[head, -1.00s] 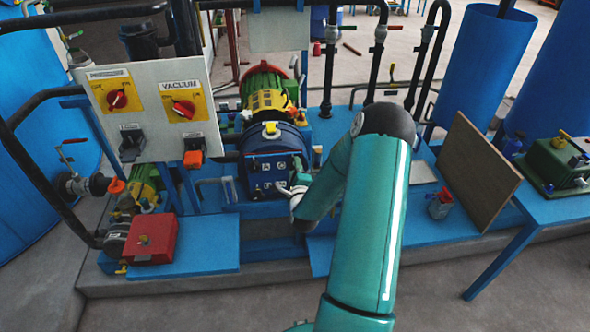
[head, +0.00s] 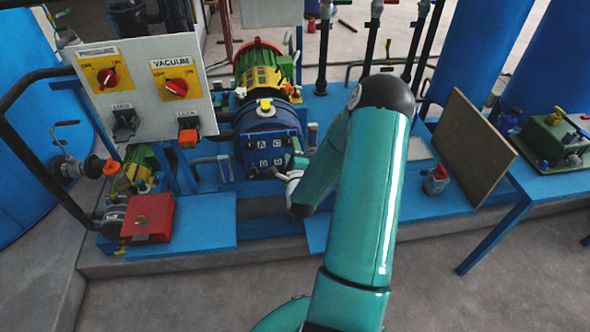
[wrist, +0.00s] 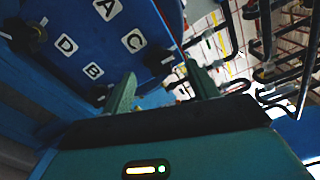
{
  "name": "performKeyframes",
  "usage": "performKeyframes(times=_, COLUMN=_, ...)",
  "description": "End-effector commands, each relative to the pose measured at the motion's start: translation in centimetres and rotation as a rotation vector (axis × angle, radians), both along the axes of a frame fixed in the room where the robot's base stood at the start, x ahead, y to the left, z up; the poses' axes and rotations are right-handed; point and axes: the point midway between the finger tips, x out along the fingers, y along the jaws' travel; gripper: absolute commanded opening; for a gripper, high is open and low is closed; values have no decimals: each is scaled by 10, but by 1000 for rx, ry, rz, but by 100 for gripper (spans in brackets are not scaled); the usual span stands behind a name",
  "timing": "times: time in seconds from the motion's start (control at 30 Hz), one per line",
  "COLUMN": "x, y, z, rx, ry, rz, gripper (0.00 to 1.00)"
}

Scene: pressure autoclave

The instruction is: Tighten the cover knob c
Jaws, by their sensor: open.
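The blue autoclave cover (head: 268,152) carries white letter labels A, C, D and B. In the wrist view the cover (wrist: 85,25) fills the upper left, with label C (wrist: 133,41) near its right edge. A dark knob, seemingly cover knob c (wrist: 158,57), sits beside that label, just beyond my fingers. My gripper (wrist: 160,88) is open, its two fingers apart with nothing seen between them. Whether a finger touches the knob I cannot tell. In the head view my gripper (head: 297,165) is at the cover's right side, partly hidden by my arm.
A panel with pressure and vacuum switches (head: 145,93) stands left of the autoclave. A red box (head: 148,218) is at lower left. A brown board (head: 461,150) and a small container (head: 436,180) are to the right. Black pipes rise behind.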

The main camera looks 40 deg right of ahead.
Motion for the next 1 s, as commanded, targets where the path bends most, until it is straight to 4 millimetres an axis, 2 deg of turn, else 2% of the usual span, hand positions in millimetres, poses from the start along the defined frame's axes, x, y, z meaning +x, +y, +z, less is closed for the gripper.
performKeyframes(times=0.3, x=-59, y=40, z=-1, rx=2, ry=2, rz=1, gripper=59)
performKeyframes(times=0.5, x=-84, y=58, z=-1, rx=3, ry=3, rz=1, gripper=59)
performKeyframes(times=0.67, x=-91, y=62, z=0, rx=2, ry=1, rz=2, gripper=59)
performKeyframes(times=1.0, x=-91, y=62, z=0, rx=1, ry=0, rz=1, gripper=59)
